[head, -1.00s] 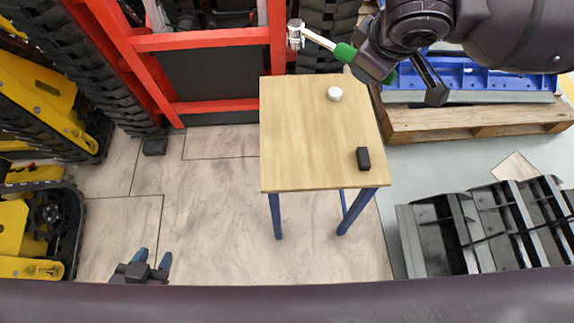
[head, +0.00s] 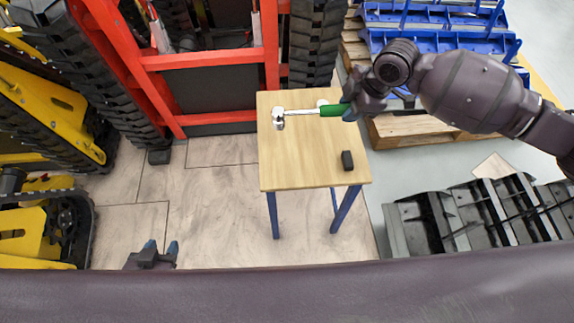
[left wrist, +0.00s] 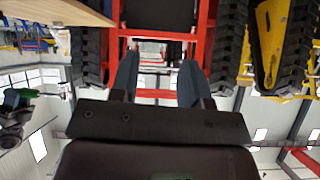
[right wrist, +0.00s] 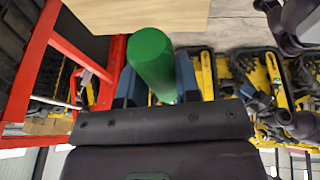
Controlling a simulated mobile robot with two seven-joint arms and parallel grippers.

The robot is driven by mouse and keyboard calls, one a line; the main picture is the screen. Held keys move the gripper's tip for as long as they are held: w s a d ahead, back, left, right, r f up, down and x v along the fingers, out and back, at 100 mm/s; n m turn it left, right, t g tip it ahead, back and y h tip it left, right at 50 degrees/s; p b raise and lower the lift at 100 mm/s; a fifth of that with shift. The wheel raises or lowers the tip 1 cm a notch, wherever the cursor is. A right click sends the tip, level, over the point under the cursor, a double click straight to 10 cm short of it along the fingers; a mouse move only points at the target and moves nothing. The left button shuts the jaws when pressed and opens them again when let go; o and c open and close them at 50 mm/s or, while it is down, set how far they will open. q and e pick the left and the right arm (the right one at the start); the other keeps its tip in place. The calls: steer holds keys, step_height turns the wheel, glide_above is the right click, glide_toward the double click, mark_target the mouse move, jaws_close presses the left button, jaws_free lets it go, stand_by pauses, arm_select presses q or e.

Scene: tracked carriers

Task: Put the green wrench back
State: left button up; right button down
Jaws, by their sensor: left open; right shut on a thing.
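The green wrench has a green handle (head: 333,110) and a silver shaft and head (head: 279,118). My right gripper (head: 352,108) is shut on the handle's end, with the head pointing left over the wooden table (head: 290,165). I cannot tell how high above the tabletop it is. In the right wrist view the green handle (right wrist: 152,62) sits between the fingers (right wrist: 155,85). My left gripper (head: 158,250) is open and empty, low at the lower left, away from the table; its spread fingers (left wrist: 157,78) show in the left wrist view.
A black block (head: 347,160) lies on the table's right side. A white round thing (head: 322,102) is partly hidden behind the handle. A red frame (head: 200,61) and dark tracks stand behind. A pallet (head: 410,130) and grey parts (head: 450,220) are on the right.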

steer(key=shift+f, duration=0.35)
step_height(320, 180, down, 16)
steer(key=b, duration=0.3)
steer(key=shift+r, duration=0.2)
step_height(320, 180, down, 3)
steer(key=shift+s+f+b, duration=0.1)
steer(key=shift+f+b, duration=0.1)
steer(key=shift+b, duration=0.45)
steer(key=shift+f, duration=0.3)
steer(key=shift+r, duration=0.1)
